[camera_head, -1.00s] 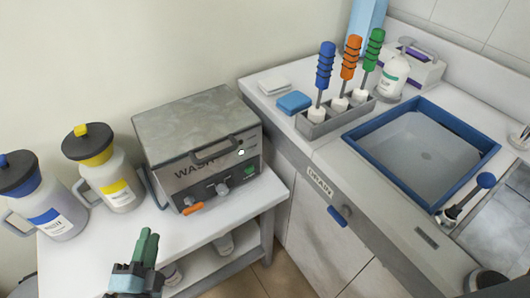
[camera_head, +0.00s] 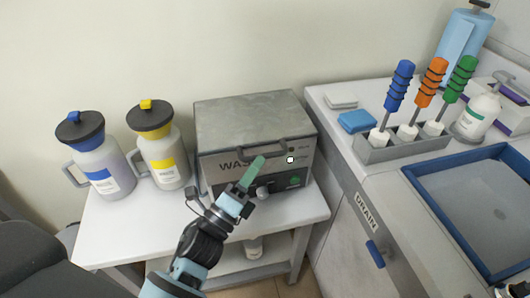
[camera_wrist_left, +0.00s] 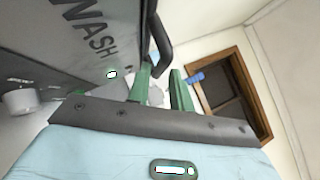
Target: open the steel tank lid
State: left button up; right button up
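The steel tank (camera_head: 215,172) is a box marked WASH on the white side table, with its grey lid (camera_head: 250,116) lying shut on top. A dark bar handle (camera_head: 240,155) is on the lid's front edge; in the left wrist view the handle (camera_wrist_left: 160,48) shows just ahead of the fingers. My left gripper (camera_head: 254,170) is in front of the tank face, just below the handle. In the left wrist view its two green fingers (camera_wrist_left: 160,92) stand apart with nothing held between them.
Jugs with blue (camera_head: 98,172) and yellow (camera_head: 162,155) labels stand left of the tank. Knobs are on its front. To the right, the counter holds a rack (camera_head: 378,153) of colored-handled tools and a blue-rimmed basin (camera_head: 425,205).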

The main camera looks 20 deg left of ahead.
aim_at(265, 154)
pick_arm(q)
jog(key=shift+p+x, duration=0.3)
jog(key=shift+x, duration=1.6)
jog(key=shift+c, duration=0.3)
grip_shut()
